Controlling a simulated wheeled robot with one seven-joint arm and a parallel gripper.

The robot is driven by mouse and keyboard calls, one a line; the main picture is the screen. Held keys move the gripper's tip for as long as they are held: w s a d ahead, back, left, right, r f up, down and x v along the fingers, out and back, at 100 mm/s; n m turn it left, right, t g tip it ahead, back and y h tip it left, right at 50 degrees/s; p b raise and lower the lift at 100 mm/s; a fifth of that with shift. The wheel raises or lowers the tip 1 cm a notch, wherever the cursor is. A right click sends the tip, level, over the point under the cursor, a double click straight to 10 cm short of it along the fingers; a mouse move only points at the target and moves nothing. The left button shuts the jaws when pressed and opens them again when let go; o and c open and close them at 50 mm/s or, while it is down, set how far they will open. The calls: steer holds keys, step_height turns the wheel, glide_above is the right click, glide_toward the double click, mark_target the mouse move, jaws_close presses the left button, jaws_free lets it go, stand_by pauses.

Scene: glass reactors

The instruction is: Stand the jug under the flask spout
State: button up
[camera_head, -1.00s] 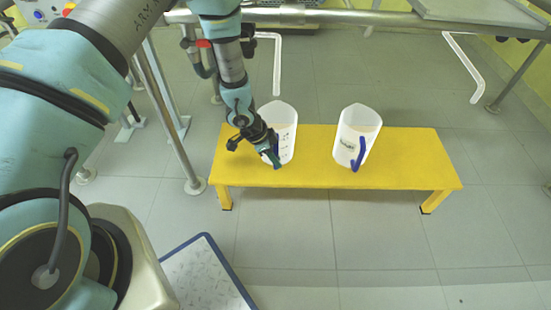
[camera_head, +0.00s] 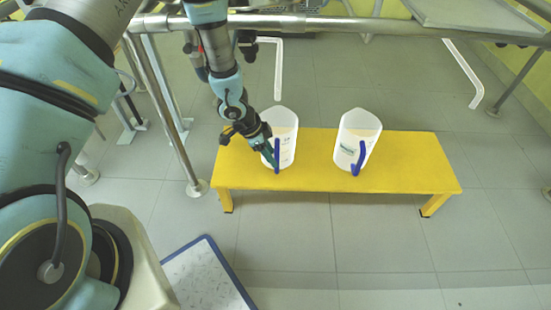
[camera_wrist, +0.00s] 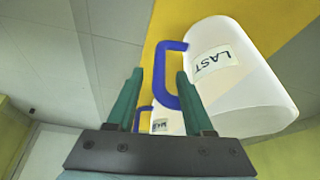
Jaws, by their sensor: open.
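A white jug (camera_head: 284,128) with a blue handle (camera_head: 277,158) stands upright at the left of the yellow bench in the head view. In the wrist view this nearest jug (camera_wrist: 255,90) has a label reading "LAST". My gripper (camera_head: 268,156) is open at the handle side of this jug. In the wrist view the blue handle (camera_wrist: 160,75) lies between the green fingers of my gripper (camera_wrist: 160,76). Whether a finger touches it I cannot tell. A second white jug (camera_head: 358,138) with a blue handle stands to the right. The flask spout cannot be made out.
The yellow bench (camera_head: 420,175) has bare top between the jugs and at its right end. Metal frame posts (camera_head: 160,95) and rails stand behind and left. White bent pipes (camera_head: 463,65) hang behind the bench. A blue-edged board (camera_head: 205,275) lies in front, left. Floor at front right is clear.

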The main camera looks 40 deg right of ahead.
steer(key=w+a+r+n+t+y+p, duration=0.1)
steer(key=w+a+r+n+t, duration=0.1)
steer(key=w+a+r+n, duration=0.55)
steer(key=w+a+r+n+t+y+p, duration=0.1)
steer(key=w+a+r+n+t, duration=0.2)
steer(key=w+a+r, duration=0.85)
steer(key=s+a+r+n, duration=0.3)
steer(key=a+r+n, duration=0.1)
steer(key=a, duration=0.2)
steer(key=s+a+r+n+g+y, duration=0.1)
steer(key=s+a+r+n, duration=0.3)
steer(key=a, duration=0.3)
steer(key=s+a+r+n, duration=0.3)
steer(key=a+r+n, duration=0.1)
steer(key=a, duration=0.3)
steer(key=shift+s+a+r+y, duration=0.25)
steer(key=shift+s+r+y, duration=0.15)
steer(key=shift+r, duration=0.5)
steer(key=shift+r, duration=0.1)
